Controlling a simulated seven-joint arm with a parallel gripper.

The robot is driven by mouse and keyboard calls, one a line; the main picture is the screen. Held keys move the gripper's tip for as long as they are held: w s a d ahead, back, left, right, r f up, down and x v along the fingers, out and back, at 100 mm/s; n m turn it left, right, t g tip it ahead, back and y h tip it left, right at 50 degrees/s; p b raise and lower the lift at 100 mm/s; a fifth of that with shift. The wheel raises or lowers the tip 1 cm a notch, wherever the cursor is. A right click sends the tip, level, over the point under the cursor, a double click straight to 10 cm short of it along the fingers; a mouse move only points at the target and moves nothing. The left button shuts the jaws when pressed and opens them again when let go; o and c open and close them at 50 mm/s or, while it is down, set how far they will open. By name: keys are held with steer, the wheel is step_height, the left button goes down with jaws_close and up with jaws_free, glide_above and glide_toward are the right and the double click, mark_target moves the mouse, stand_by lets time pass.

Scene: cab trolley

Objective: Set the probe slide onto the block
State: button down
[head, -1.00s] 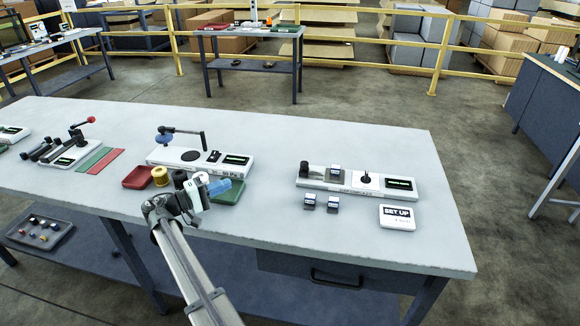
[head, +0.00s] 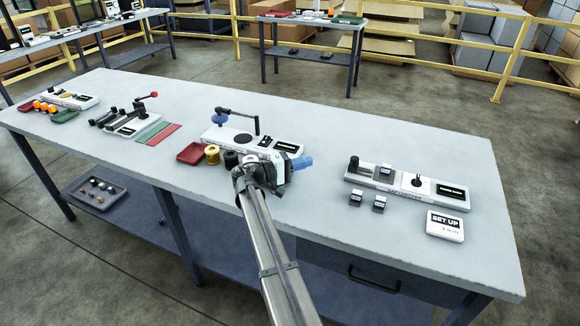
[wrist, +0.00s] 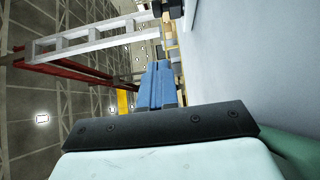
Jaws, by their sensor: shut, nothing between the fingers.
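Two small dark pieces with pale tops, one (head: 355,197) and another (head: 379,203), stand on the bench in front of the right-hand white station (head: 362,182). A similar pale-topped piece (head: 386,169) is on a grey block-like part (head: 377,174) of that station. I cannot tell which is the probe slide. A white plate with a black upright piece (head: 416,183) is beside it. My gripper (head: 309,162) is left of this station, above the bench, pointing right. Its blue fingers are together and empty, also in the wrist view (wrist: 158,85).
A "SET UP" card (head: 445,226) lies right of the loose pieces. Bare bench lies between my gripper and the right-hand station.

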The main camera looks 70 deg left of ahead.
steer(key=w, duration=0.9)
steer(key=shift+w, duration=0.1)
steer(key=shift+w+d, duration=0.6)
steer(key=shift+d, duration=0.35)
steer(key=shift+w+d, duration=0.5)
steer(key=shift+w, duration=0.15)
steer(key=w+d, duration=0.3)
steer(key=shift+w+d, duration=0.25)
steer(key=shift+d, duration=0.05)
steer(key=s+a, duration=0.3)
steer(key=shift+s+a, duration=0.1)
steer(key=shift+a, duration=0.15)
steer(key=s, duration=2)
steer(key=shift+d, duration=0.25)
